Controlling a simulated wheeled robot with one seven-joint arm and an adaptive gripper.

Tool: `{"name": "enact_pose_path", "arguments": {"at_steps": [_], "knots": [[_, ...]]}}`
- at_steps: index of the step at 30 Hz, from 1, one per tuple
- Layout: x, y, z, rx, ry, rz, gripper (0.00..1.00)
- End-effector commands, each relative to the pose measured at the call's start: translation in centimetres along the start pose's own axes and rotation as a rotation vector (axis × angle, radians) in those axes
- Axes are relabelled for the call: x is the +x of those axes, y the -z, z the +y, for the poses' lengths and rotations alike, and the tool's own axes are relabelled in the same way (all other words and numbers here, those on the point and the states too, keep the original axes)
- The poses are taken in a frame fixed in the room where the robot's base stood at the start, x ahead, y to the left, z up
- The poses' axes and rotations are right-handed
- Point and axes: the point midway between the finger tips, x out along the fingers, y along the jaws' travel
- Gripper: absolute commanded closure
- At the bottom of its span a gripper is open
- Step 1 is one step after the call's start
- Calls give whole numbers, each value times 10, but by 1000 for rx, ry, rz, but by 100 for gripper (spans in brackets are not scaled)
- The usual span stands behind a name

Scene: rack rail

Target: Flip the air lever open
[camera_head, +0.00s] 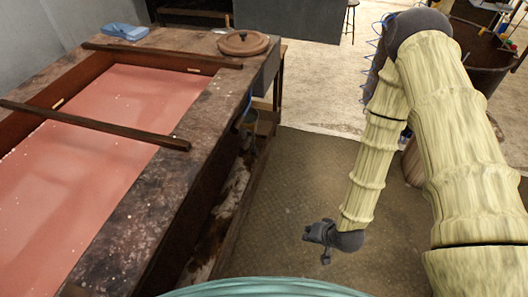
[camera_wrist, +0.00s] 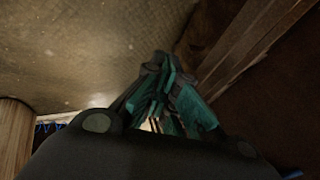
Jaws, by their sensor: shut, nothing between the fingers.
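I cannot make out the air lever for sure in either view. A small blue and yellowish fitting (camera_head: 249,97) shows at the right side of the wooden vat bench in the head view; it is too small to tell whether it is the lever. My gripper (camera_head: 316,240) hangs low over the brown floor mat, to the right of the bench and apart from it. In the wrist view my gripper (camera_wrist: 160,92) has its teal fingers together, with nothing held between them.
The bench (camera_head: 120,215) holds a pinkish-red vat (camera_head: 95,165) crossed by two wooden bars. A round wooden lid (camera_head: 243,43) and a folded blue cloth (camera_head: 125,32) lie on its far end. A large tub (camera_head: 482,62) stands at the far right.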

Motion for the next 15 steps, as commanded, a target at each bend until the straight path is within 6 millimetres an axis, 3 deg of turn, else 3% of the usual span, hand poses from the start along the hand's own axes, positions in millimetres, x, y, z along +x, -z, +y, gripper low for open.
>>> {"name": "enact_pose_path", "arguments": {"at_steps": [1,6,12,15], "knots": [[26,23,-11,50,78,56,100],[56,102,-68,223,367,184,100],[54,184,-126,388,714,241,100],[44,212,-147,439,852,235,100]]}}
